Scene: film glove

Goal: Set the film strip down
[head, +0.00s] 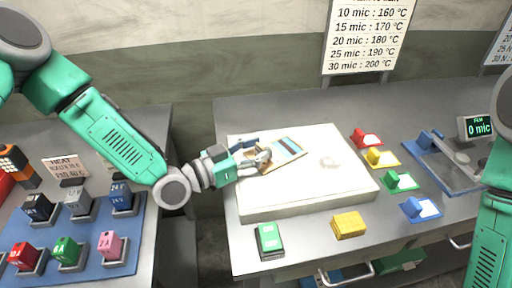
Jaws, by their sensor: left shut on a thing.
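The film strip (288,150) is a flat tan piece with blue and dark bands. It is at the middle of the head view, over the white slab (345,187). My left gripper (262,156) is shut on the strip's left end. I cannot tell whether the strip touches the slab or hangs just above it. The fingers hide part of its left end. My right arm shows at the right edge, but its gripper is out of view.
Red, yellow, green and blue pieces (420,208) line the slab's right side. A gauge reading 0 mic (479,127) stands farther right. A green switch box (270,240) and a yellow block (348,225) sit in front. Several batteries stand on a blue mat (92,262) at left.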

